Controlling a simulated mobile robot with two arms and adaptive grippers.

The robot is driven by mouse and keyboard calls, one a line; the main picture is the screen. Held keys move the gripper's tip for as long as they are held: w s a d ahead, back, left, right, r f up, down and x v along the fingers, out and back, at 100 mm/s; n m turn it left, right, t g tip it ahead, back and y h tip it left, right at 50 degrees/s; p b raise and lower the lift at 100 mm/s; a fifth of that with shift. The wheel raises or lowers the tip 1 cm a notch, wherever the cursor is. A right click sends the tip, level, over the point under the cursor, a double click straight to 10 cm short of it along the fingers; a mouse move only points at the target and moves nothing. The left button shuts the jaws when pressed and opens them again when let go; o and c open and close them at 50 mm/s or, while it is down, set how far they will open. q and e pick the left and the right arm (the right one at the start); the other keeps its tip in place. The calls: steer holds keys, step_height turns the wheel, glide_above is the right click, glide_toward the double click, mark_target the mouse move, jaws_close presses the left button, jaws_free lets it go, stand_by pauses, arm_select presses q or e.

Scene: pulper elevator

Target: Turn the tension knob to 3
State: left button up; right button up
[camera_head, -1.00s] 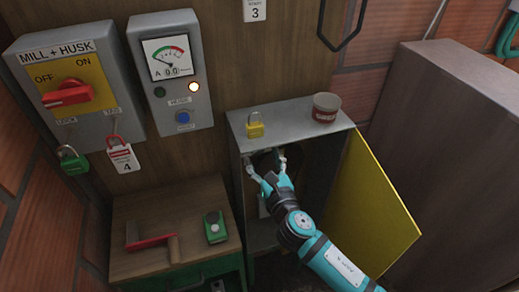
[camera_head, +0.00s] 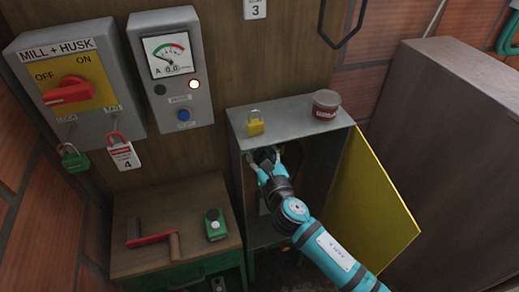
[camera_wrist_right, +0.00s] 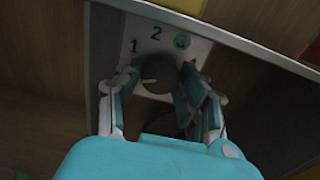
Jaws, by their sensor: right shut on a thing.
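The plate carries the numbers 1, 2 and a green-ringed mark at the right, probably 3. A small light mark shows on the knob's lower left; I cannot tell exactly which number it points to. My right gripper (camera_wrist_right: 160,82) has one finger on each side of the knob and is shut on it. In the head view this gripper (camera_head: 263,160) reaches into the open grey cabinet (camera_head: 238,185), where the knob is mostly hidden. My left gripper is not in view.
The cabinet's yellow door (camera_head: 370,205) stands open to the right of my arm. A yellow padlock (camera_head: 255,123) and a small tub (camera_head: 326,104) stand on top.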

steer(key=shift+m, duration=0.3)
steer(key=m, duration=0.2)
steer(key=shift+f+m, duration=0.1)
steer(key=shift+m, duration=0.3)
steer(key=m+b, duration=0.1)
steer(key=m, duration=0.2)
steer(key=shift+m, duration=0.4)
steer(key=m, duration=0.6)
steer(key=shift+b, duration=0.3)
steer(key=m, duration=0.6)
steer(key=shift+m, duration=0.3)
steer(key=m, duration=0.3)
steer(key=shift+m, duration=1.9)
